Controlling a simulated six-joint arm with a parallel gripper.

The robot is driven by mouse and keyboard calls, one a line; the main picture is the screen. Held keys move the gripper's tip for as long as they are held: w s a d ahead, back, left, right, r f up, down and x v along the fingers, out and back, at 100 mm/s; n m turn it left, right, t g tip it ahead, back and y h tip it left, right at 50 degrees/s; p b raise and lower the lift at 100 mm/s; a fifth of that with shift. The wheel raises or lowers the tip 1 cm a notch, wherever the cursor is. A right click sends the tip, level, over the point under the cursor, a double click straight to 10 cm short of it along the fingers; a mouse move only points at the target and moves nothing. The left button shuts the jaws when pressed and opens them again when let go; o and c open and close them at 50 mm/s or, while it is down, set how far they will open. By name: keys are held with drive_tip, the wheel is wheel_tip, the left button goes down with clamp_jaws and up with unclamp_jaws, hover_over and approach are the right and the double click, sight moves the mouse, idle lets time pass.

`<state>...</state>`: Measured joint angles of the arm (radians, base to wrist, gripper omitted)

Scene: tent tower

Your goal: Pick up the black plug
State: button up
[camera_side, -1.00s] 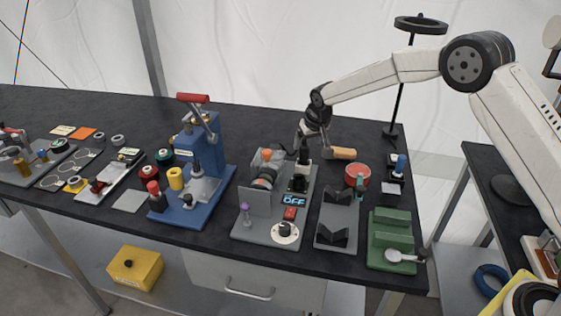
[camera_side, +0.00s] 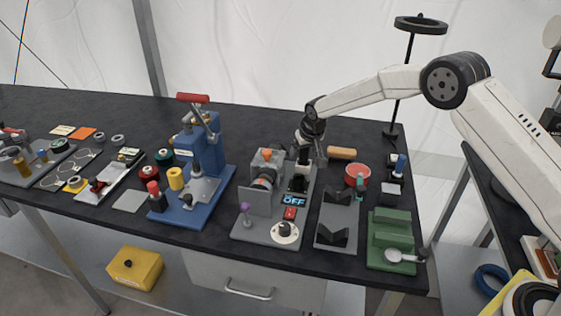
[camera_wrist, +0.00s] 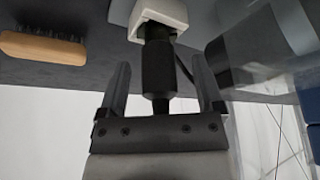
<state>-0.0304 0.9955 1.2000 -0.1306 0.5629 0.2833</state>
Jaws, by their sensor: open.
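The black plug (camera_wrist: 158,72) is a dark cylinder standing out of a cream-white socket (camera_wrist: 157,14) in the wrist view. My gripper (camera_wrist: 159,80) is open, with one finger on each side of the plug and a visible gap to both. In the side view, my gripper (camera_side: 312,150) is low behind the grey machine, right at the plug (camera_side: 303,155), which is partly hidden there by other parts.
A grey machine (camera_side: 264,184) with an OFF display stands just left of the plug. A wooden-handled brush (camera_side: 341,153) lies to the right, near a red round container (camera_side: 357,175). A blue press (camera_side: 199,150) stands farther left.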

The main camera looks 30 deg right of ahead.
clamp_jaws()
drive_tip(key=shift+r, duration=0.1)
drive_tip(key=shift+r, duration=0.65)
drive_tip(key=s+r, duration=1.1)
drive_tip(key=s, duration=0.3)
drive_tip(key=shift+r, duration=0.25)
